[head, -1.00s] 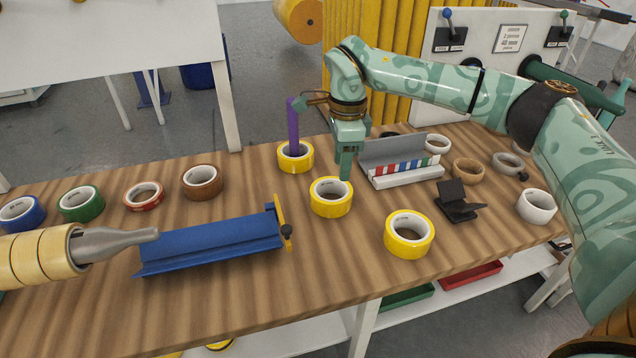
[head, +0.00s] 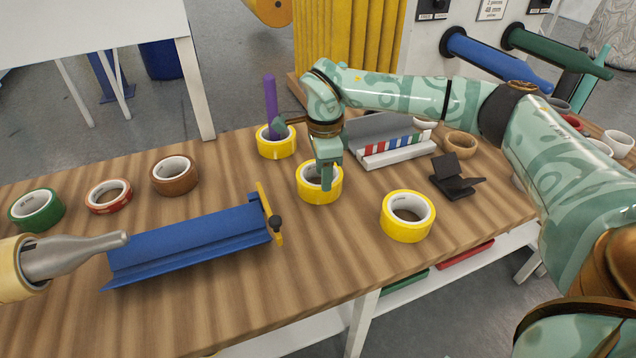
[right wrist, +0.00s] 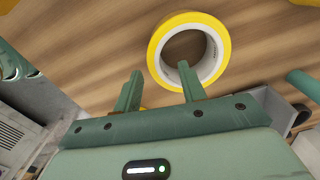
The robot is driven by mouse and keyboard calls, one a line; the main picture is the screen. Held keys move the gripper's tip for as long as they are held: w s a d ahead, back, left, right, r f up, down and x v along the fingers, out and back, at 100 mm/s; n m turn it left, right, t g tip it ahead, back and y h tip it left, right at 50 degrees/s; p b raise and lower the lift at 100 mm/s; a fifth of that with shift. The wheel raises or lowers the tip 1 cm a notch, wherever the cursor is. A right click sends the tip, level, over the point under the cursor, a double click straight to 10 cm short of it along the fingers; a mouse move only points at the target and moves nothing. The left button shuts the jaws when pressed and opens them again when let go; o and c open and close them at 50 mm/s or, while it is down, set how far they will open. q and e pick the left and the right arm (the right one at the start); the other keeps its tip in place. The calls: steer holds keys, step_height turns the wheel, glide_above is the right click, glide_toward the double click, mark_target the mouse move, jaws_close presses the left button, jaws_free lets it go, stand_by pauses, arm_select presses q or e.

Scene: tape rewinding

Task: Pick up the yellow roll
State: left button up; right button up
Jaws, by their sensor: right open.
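Three yellow rolls with white cores lie flat on the wooden table: a back roll (head: 276,149), a middle roll (head: 309,195) and a front right roll (head: 408,231). My right gripper (head: 326,184) points down at the middle roll, its fingers hiding part of that roll. In the right wrist view the gripper (right wrist: 158,72) is open and empty, and a yellow roll (right wrist: 222,38) lies ahead. One fingertip overlaps that roll's near rim in the picture; the other shows to its left. Whether they touch it I cannot tell. My left gripper is out of view.
A purple post (head: 271,98) stands at the back roll. A blue trough (head: 190,240), brown (head: 174,188), red (head: 108,208) and green (head: 37,222) rolls lie left. A black stand (head: 455,180) and a striped holder (head: 398,155) stand right. A metal-tipped spindle (head: 75,255) enters left.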

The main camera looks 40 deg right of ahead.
mark_target(313, 193)
steer(key=f+b, duration=0.1)
steer(key=f, duration=0.1)
steer(key=f+b, duration=0.1)
steer(key=f, duration=0.2)
steer(key=shift+s+a, duration=0.15)
steer(key=shift+s, duration=0.05)
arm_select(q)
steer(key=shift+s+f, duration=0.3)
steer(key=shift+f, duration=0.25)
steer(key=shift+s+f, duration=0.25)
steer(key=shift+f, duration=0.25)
arm_select(e)
steer(key=shift+r, duration=0.15)
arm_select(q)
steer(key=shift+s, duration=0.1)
arm_select(e)
jaws_close()
steer(key=shift+r, duration=0.1)
